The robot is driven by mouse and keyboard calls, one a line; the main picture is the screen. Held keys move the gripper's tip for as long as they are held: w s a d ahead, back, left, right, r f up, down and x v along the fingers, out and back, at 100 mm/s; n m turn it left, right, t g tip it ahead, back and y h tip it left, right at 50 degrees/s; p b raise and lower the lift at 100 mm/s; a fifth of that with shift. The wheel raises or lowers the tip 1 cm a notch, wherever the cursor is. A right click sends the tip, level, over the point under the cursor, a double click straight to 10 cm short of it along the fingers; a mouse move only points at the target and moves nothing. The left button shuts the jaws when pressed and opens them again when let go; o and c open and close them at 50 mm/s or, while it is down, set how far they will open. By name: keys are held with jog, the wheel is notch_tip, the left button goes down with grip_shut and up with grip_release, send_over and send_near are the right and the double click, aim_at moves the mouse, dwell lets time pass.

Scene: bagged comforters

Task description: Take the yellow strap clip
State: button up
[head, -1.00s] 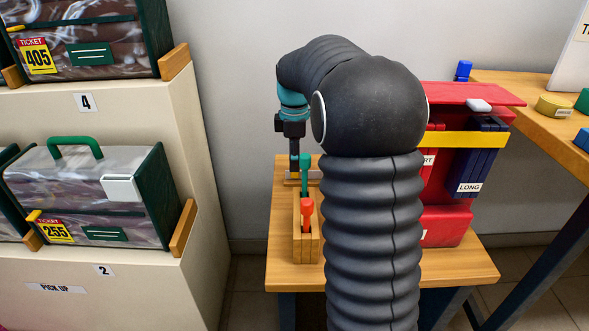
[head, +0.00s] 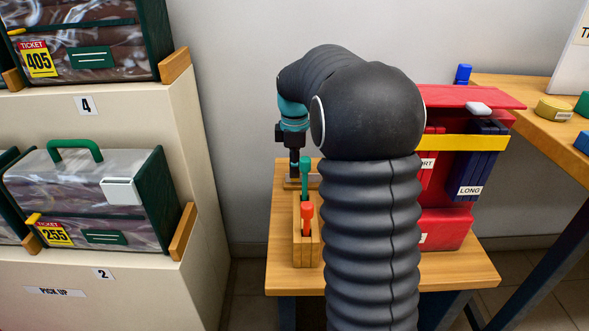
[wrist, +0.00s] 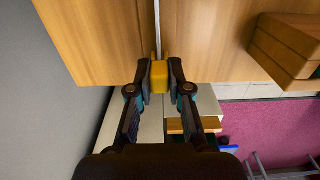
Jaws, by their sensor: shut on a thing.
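In the wrist view, the yellow strap clip (wrist: 159,76) is a small yellow block between my fingertips. My gripper (wrist: 159,84) is shut on it, with one dark finger on each side. The clip is at the end of a thin grey strip (wrist: 157,22) that runs over the wooden top; I cannot tell whether they are joined. In the head view, my gripper (head: 294,168) points down at the back left of the small wooden table (head: 460,265). The clip cannot be made out there.
A wooden holder (head: 306,250) with a green-handled and a red-handled tool stands just in front of my gripper. A red rack (head: 450,225) with a yellow band stands to the right, partly behind my arm. A cream shelf (head: 140,290) with bagged comforters stands left.

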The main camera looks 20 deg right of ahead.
notch_tip(320, 180, up, 10)
jog(key=shift+f+p, duration=0.1)
jog(key=shift+p, duration=0.35)
